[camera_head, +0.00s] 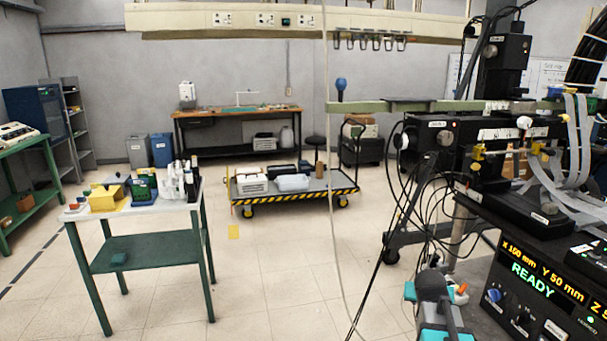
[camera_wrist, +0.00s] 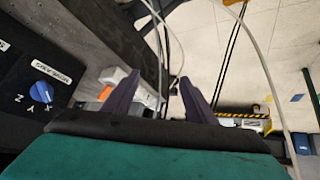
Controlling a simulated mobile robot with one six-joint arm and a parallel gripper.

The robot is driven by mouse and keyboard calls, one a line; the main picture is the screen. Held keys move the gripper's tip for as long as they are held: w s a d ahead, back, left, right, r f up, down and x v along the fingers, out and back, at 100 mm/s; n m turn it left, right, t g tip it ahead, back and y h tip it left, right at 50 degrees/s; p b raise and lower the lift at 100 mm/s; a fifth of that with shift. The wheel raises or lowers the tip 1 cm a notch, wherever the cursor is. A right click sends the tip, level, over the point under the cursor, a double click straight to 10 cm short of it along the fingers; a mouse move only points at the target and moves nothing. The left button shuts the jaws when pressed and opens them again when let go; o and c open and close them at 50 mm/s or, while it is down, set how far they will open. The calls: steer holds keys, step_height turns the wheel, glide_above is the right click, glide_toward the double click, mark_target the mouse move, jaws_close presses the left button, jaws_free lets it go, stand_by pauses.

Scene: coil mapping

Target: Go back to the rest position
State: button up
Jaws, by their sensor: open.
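My gripper (camera_wrist: 158,92) shows in the wrist view with its two dark fingers spread apart and nothing between them. In the head view my grey and teal arm (camera_head: 434,302) rises from the bottom edge, left of the control box (camera_head: 540,290). That box has a lit display with "READY" and axis values in mm, plus a blue knob. The knob (camera_wrist: 43,92) also shows at the left of the wrist view, beside the gripper. The black stage and probe rig (camera_head: 470,140) stands above and behind the box.
Loose black cables hang left of the rig, and a pale cable (camera_head: 331,200) drops to the floor. A small white-topped table (camera_head: 150,212) holds bottles and boxes at left. A striped cart (camera_head: 330,188) stands mid-room, with a workbench (camera_head: 240,112) behind. The centre floor is clear.

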steer(key=s+a+f+n+g+y, duration=0.1)
steer(key=s+a+f+g, duration=0.1)
steer(key=s+a+f, duration=0.6)
steer(key=s+a+f+g+y, duration=0.15)
steer(key=s+f, duration=0.25)
steer(key=f, duration=0.8)
steer(key=s+a+f+n+g, duration=0.1)
steer(key=s+a+f+g, duration=0.2)
steer(key=s+a+f, duration=0.5)
steer(key=s+a+f+g, duration=0.1)
steer(key=s+f, duration=0.3)
steer(key=s, duration=0.4)
steer(key=s+a+f+n+g+y, duration=0.1)
steer(key=s+f+g, duration=0.2)
steer(key=s, duration=0.5)
steer(key=s+a+f+n+g, duration=0.1)
steer(key=s+f+g, duration=0.1)
steer(key=s+f, duration=0.3)
steer(key=s, duration=0.3)
steer(key=shift+a+f, duration=0.2)
steer(key=shift+a, duration=0.1)
